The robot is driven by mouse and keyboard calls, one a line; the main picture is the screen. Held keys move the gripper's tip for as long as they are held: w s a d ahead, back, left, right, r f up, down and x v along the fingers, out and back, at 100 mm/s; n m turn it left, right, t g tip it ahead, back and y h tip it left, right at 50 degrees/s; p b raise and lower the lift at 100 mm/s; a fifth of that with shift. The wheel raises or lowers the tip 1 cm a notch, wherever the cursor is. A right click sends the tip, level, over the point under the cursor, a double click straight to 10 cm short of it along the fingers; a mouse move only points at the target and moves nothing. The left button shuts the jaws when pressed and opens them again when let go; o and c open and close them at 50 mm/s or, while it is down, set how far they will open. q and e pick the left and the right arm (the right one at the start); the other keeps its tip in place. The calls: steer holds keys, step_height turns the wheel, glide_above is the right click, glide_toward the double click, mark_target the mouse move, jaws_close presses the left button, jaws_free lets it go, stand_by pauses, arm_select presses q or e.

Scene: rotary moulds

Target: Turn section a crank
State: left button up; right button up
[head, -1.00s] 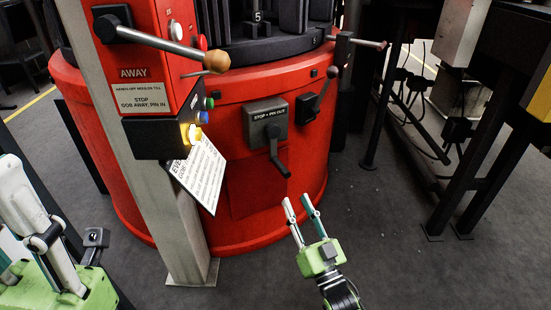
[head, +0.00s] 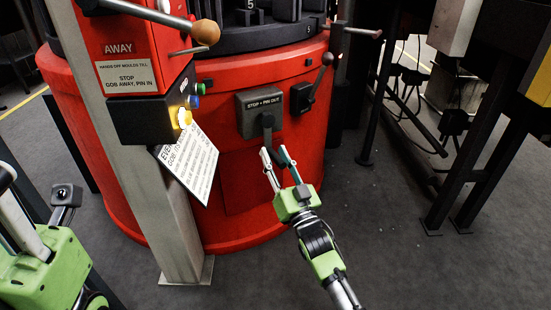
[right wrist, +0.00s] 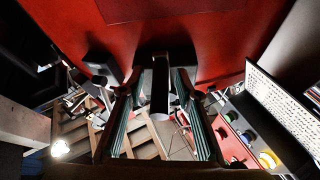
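The crank (head: 267,130) is a dark bent handle hanging down from a grey plate (head: 251,103) marked "STOP + PIN OUT" on the red drum. My right gripper (head: 274,156) is open, just below and in front of the plate, with its fingertips at the crank's lower end. In the right wrist view the dark crank handle (right wrist: 160,90) stands between the two finger pads, with gaps at both sides, so it is not clamped. Which section the crank belongs to cannot be read.
A red box (head: 125,45) marked "AWAY" carries a lever with a wooden knob (head: 205,32) and lit buttons (head: 181,117). A white sign (head: 187,164) hangs below. A second lever (head: 315,85) is right of the crank.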

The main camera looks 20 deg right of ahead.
jaws_close()
steer(key=shift+d, duration=0.1)
